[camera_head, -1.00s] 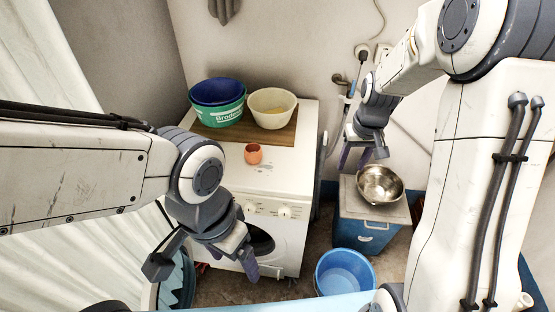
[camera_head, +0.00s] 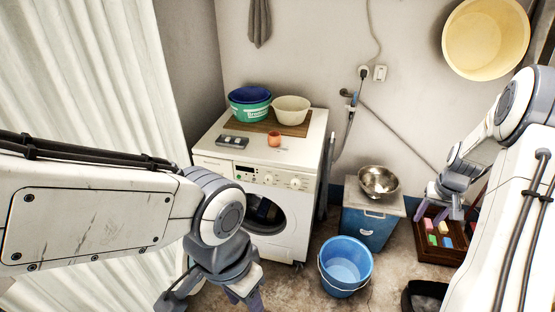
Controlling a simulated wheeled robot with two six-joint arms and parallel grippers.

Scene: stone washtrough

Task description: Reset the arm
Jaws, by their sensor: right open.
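My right gripper (camera_head: 438,203) is at the right of the head view, its purple fingers apart and with nothing between them. It shows in front of the floor beside the blue cabinet, over the left edge of a dark crate. My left gripper (camera_head: 218,292) is at the bottom, in front of the lower part of the washing machine. Its fingertips are cut off by the frame, so its opening is unclear. My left arm comes in from the left edge, my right arm from the right edge.
A washing machine (camera_head: 214,160) bears basins, an orange cup (camera_head: 274,139) and a grey object (camera_head: 233,141). A steel bowl (camera_head: 379,181) stands on a blue cabinet (camera_head: 366,229). A blue bucket (camera_head: 345,265) is on the floor. A crate (camera_head: 437,250) holds several coloured blocks.

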